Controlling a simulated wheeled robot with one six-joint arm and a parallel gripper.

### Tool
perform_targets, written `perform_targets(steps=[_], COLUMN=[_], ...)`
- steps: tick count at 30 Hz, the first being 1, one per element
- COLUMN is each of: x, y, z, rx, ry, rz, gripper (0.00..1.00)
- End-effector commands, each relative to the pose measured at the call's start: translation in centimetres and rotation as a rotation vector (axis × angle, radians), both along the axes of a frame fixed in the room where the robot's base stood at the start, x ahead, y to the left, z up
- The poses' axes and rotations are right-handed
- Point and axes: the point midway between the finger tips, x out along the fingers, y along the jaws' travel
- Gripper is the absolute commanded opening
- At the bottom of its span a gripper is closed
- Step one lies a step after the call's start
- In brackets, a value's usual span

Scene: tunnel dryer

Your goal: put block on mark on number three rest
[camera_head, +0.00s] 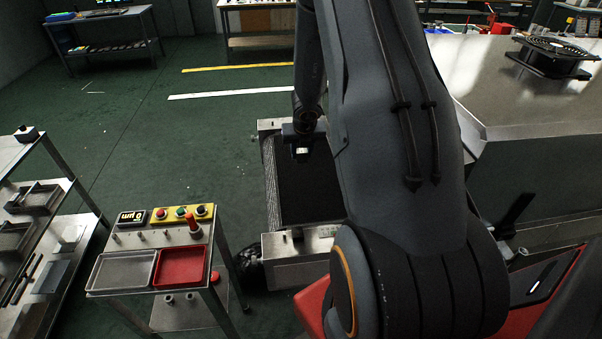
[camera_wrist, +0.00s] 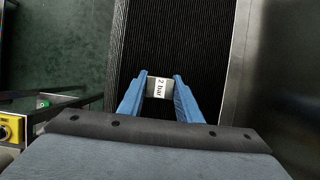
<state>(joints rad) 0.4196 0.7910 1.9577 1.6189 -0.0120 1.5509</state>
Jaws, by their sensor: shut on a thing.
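A small pale block (camera_wrist: 158,87) with the printed text "2 bar" sits between the two blue fingers of my gripper (camera_wrist: 160,84) in the wrist view. The fingers are shut on its two sides. In the head view my gripper (camera_head: 302,150) hangs over the dark conveyor belt, and the block shows as a small pale spot at its tip. The black ribbed belt (camera_wrist: 185,40) lies below the block in the wrist view. I cannot make out a number three rest or its mark in either view.
The belt (camera_head: 308,190) runs between metal ends; my arm hides its right side. A small stand at left holds a button panel (camera_head: 150,237), a grey tray (camera_head: 92,284) and a red tray (camera_head: 157,281). A steel table (camera_head: 490,90) is at right. Green floor is open behind.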

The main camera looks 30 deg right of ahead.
Motion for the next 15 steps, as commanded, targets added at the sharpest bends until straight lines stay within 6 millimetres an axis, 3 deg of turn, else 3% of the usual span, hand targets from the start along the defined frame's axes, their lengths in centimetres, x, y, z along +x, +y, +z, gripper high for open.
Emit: perform_targets(steps=[6, 15], x=[0.2, 0.0], y=[0.0, 0.0], z=[-2.2, -2.9], rx=[-0.001, 0.000], ry=[-0.002, -0.001], rz=[0.000, 0.000], gripper=[0.00, 0.00])
